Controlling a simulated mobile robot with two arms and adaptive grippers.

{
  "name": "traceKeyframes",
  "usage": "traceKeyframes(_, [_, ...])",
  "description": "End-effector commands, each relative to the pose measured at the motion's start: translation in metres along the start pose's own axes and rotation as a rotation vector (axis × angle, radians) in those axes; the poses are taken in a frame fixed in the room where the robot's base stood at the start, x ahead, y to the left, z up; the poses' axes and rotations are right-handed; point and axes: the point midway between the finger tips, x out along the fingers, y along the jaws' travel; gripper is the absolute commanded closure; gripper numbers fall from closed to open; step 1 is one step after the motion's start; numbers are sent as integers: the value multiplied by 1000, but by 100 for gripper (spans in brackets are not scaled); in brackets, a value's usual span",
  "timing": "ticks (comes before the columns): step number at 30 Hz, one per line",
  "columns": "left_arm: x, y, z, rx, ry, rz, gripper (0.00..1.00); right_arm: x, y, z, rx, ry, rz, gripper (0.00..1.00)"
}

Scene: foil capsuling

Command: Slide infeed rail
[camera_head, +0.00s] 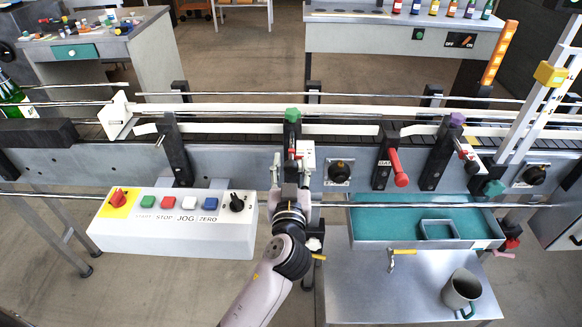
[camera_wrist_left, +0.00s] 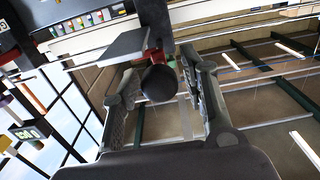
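The white guide rail (camera_head: 340,129) runs along the near side of the conveyor, and a longer white rail (camera_head: 240,107) lies behind it. I cannot tell which is the infeed rail. A black bracket with a green knob (camera_head: 292,115) stands at the rail in mid-view. My left gripper (camera_head: 291,172) is just below this bracket, in front of the conveyor's side plate. In the left wrist view, its two fingers (camera_wrist_left: 165,100) are apart, with a dark round knob (camera_wrist_left: 158,83) between their tips. Contact with the knob is not clear. My right gripper is not in view.
A control box (camera_head: 175,225) with coloured buttons is left of my arm. A teal-lined tray (camera_head: 385,222) and a metal table with a mug (camera_head: 461,291) are to the right. A red handle (camera_head: 398,168) projects from the conveyor. A green bottle (camera_head: 12,98) stands far left.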

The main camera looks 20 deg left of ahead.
Motion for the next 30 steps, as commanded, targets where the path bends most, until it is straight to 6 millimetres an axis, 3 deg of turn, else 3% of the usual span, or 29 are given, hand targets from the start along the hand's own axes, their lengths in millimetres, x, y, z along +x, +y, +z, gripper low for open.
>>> traceKeyframes(14, [-7,1,1,-1,-1,2,52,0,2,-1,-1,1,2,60])
traceKeyframes(30, [-106,0,1,-1,-3,1,52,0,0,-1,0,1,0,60])
